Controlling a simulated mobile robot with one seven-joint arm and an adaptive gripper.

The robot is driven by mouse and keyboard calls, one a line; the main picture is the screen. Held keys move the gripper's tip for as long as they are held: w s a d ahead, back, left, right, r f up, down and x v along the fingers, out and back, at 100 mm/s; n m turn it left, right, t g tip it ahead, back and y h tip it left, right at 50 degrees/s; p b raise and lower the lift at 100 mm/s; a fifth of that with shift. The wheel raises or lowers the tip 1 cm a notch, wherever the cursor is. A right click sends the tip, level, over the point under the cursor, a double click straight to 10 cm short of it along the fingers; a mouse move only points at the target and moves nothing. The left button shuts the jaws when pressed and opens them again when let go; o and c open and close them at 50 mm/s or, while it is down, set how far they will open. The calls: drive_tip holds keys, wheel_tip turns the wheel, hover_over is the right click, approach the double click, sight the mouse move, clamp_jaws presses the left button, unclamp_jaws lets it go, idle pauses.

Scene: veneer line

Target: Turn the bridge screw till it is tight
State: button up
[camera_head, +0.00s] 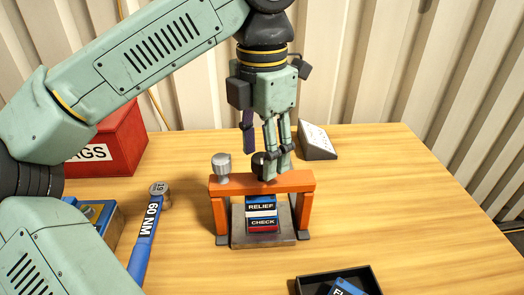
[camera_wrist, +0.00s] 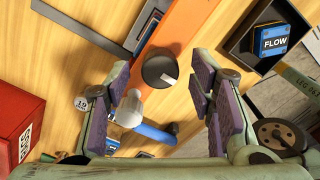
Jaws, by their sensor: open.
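A round black knob with a pale mark (camera_wrist: 160,68) is on the bridge's beam; in the head view this black knob (camera_head: 257,161) is partly hidden behind my fingers. A silver knob (camera_head: 222,165) stands at the beam's left end; it also shows in the wrist view (camera_wrist: 130,110). My gripper (camera_head: 270,168) points down over the beam, open. In the wrist view its purple-padded fingers (camera_wrist: 161,80) are spread either side of the black knob, apparently not touching it.
A blue wrench (camera_head: 146,235) marked 60 NM lies left of the bridge. A red box (camera_head: 108,140) stands at back left. A black tray (camera_head: 306,283) holding a FLOW block (camera_wrist: 273,41) is front right. A grey wedge (camera_head: 318,142) sits behind. The table's right side is clear.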

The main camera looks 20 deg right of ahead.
wheel_tip(320, 180, up, 7)
drive_tip(key=shift+f, duration=0.1)
idle(0.5)
